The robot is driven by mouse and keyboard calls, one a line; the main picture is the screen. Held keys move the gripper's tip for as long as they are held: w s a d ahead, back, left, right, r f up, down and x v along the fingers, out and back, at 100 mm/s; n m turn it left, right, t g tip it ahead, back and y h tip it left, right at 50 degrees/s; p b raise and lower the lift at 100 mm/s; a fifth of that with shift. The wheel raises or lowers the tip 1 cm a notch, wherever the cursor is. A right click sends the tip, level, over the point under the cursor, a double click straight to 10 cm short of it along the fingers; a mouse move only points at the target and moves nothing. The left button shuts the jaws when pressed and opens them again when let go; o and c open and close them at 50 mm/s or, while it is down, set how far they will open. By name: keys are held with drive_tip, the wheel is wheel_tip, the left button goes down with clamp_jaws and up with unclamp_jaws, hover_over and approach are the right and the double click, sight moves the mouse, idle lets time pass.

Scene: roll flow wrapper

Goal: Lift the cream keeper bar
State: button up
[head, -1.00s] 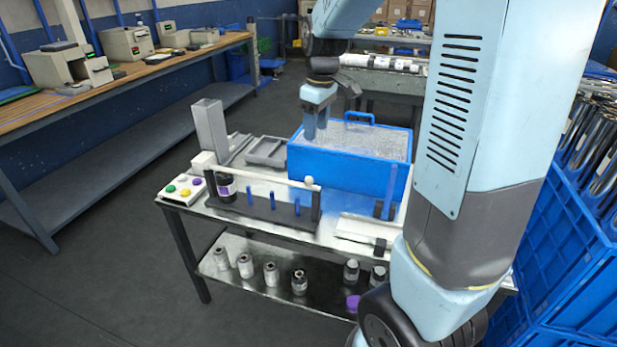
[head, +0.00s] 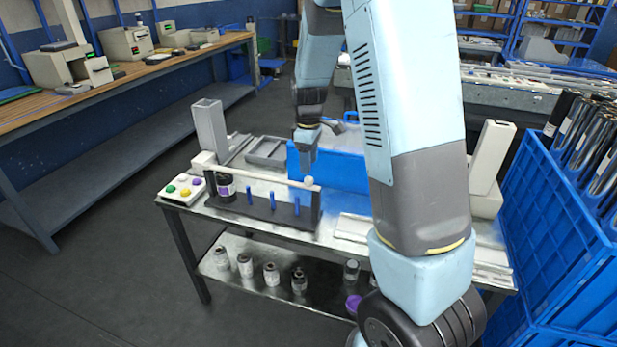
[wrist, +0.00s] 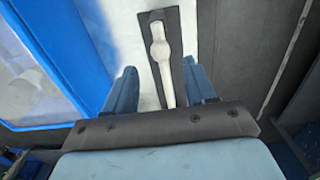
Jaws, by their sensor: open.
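The cream keeper bar (head: 262,175) lies level across a black rack (head: 268,208) on the steel table, with a pale round knob at its right end. In the wrist view the bar (wrist: 165,75) shows end-on, between my fingers in the picture. My gripper (head: 303,170) points down above the bar near its knob end. Its blue fingers are open, one on each side of the bar in the wrist view (wrist: 162,90). I cannot tell how far above the bar the fingertips are. A dark jar (head: 225,187) stands at the rack's left end, below the bar.
A blue crate (head: 345,170) stands just behind the rack, partly hidden by my arm. A button box (head: 182,188) is at the table's left corner, and a grey upright chute (head: 209,128) is behind it. Blue crates of rolls (head: 560,215) stand at right.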

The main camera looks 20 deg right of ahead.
sight(309, 177)
drive_tip(key=shift+f, duration=3)
drive_tip(key=shift+c, duration=0.3)
clamp_jaws()
